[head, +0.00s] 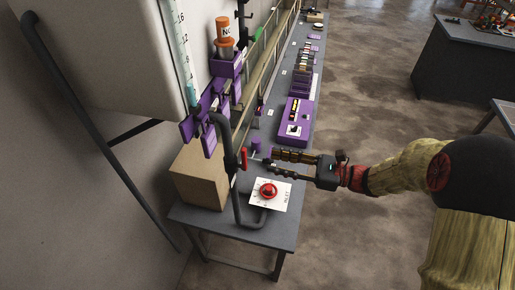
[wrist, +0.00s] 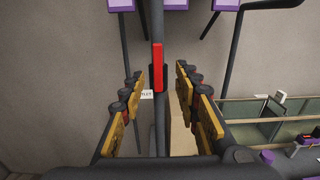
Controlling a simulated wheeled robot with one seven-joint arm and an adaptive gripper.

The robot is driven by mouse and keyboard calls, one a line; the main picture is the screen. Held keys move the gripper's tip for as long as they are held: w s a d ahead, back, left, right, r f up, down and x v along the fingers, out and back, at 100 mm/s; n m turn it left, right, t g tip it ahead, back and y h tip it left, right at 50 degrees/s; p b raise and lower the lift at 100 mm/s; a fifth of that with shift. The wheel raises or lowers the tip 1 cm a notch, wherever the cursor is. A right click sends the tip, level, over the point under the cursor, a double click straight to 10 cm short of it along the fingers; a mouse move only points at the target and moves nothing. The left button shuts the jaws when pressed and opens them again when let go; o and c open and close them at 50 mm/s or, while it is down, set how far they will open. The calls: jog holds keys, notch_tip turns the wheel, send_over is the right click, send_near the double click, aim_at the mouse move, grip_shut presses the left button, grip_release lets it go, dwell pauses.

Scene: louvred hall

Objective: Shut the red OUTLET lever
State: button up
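The red OUTLET lever (head: 244,158) is on a dark grey vertical pipe (head: 228,145) at the near end of the bench. In the wrist view the lever (wrist: 158,68) stands upright, in line with the pipe. A small white tag (wrist: 147,94), partly hidden, is beside it. My gripper (head: 263,162) is just right of the lever in the head view, pointing at it. Its fingers are spread and empty. In the wrist view the lever shows in the gap between the fingers; I cannot tell whether its near end is between the tips. No contact shows.
A red round knob (head: 268,190) on a white INLET plate (head: 284,202) sits below my gripper. A cardboard-coloured box (head: 198,178) stands behind the pipe. Purple holders (head: 208,118) and a glass tube (head: 180,55) are above. Purple trays (head: 293,122) line the bench; open floor lies right.

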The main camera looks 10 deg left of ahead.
aim_at(246, 156)
jog(key=shift+w+a+b, duration=0.15)
jog(key=shift+a+b, duration=0.05)
jog(key=shift+a, duration=2.35)
jog(key=shift+w+a+b, duration=0.1)
jog(key=shift+a+b, duration=0.1)
jog(key=shift+a, duration=2.3)
jog(key=shift+c, duration=0.6)
grip_shut()
